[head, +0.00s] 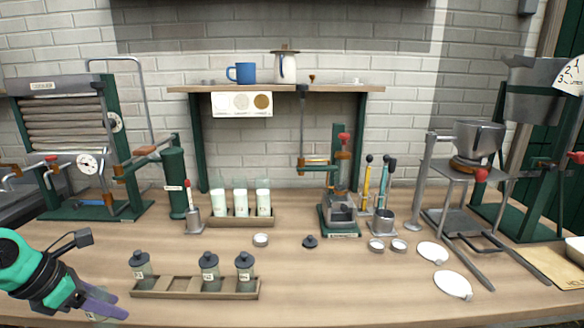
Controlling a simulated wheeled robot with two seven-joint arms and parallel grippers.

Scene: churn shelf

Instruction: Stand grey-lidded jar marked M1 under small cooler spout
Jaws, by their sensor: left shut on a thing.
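Three grey-lidded jars stand upright in the rack: a left one (141,268), a middle one (209,268) and a right one (245,266). Their marks are too small to read for certain. A ridged unit in a green frame (60,125), apparently a cooler, stands at the back left. My right gripper is not in view.
A green cylinder (175,180) stands right of the ridged unit. A tray (240,222) holds three white-filled glasses. A small press (342,210) is at centre, with a loose dark lid (310,242) before it. White discs (453,285) lie at right. The front centre is clear.

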